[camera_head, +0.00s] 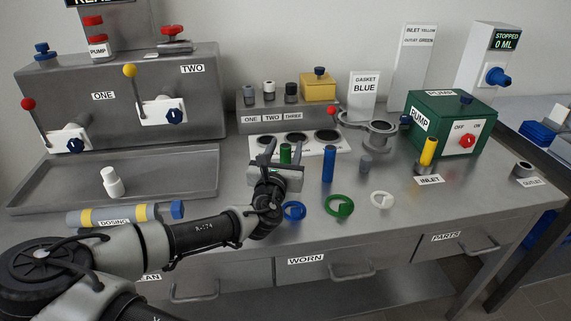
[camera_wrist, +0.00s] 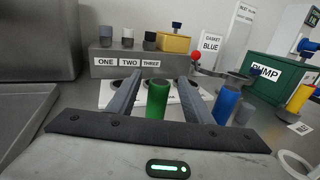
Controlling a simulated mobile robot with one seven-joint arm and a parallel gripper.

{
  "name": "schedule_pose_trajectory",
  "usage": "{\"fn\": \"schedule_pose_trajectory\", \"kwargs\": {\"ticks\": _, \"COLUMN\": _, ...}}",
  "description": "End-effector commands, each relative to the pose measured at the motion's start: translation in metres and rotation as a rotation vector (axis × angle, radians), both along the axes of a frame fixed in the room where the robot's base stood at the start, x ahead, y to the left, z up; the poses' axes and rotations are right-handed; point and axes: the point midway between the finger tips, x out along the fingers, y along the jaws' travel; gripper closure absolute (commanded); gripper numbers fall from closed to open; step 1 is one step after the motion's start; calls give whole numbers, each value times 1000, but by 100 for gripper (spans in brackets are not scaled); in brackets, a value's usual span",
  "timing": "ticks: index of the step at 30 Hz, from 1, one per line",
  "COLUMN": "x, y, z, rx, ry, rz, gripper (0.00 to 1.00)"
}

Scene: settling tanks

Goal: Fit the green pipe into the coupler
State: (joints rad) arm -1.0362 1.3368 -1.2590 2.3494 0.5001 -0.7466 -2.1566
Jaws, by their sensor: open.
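The green pipe (camera_head: 285,153) stands upright on the bench, partly hidden behind my gripper in the head view. In the wrist view the green pipe (camera_wrist: 157,101) shows between the fingers of my gripper (camera_wrist: 160,82). My gripper (camera_head: 284,157) is open, one finger to each side of the pipe, with no visible grip on it. A short grey open-topped socket (camera_head: 523,169), which looks like the coupler, stands by the OUTLET label at the bench's right end. A yellow pipe (camera_head: 428,151) stands upright by the INLET label.
A blue pipe (camera_head: 328,164) stands right of my gripper, with a short grey cylinder (camera_head: 366,164) beyond. Blue (camera_head: 294,211), green (camera_head: 339,206) and white (camera_head: 382,200) rings lie in front. The green pump box (camera_head: 452,122) stands behind the INLET. Bare bench lies between rings and OUTLET.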

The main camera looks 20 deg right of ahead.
Motion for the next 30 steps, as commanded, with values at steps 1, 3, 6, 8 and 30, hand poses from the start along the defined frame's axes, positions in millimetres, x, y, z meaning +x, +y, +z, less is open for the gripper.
{"fn": "schedule_pose_trajectory", "kwargs": {"ticks": 1, "x": 5, "y": -5, "z": -1, "rx": 3, "ry": -4, "rz": -3, "gripper": 54}}
{"fn": "schedule_pose_trajectory", "kwargs": {"ticks": 3, "x": 15, "y": -12, "z": 0, "rx": 5, "ry": -5, "rz": -4, "gripper": 54}}
{"fn": "schedule_pose_trajectory", "kwargs": {"ticks": 6, "x": 27, "y": -20, "z": 1, "rx": 3, "ry": -3, "rz": -2, "gripper": 54}}
{"fn": "schedule_pose_trajectory", "kwargs": {"ticks": 8, "x": 32, "y": -24, "z": 1, "rx": 2, "ry": -3, "rz": -2, "gripper": 54}}
{"fn": "schedule_pose_trajectory", "kwargs": {"ticks": 30, "x": 37, "y": -26, "z": 2, "rx": 0, "ry": -1, "rz": -1, "gripper": 100}}
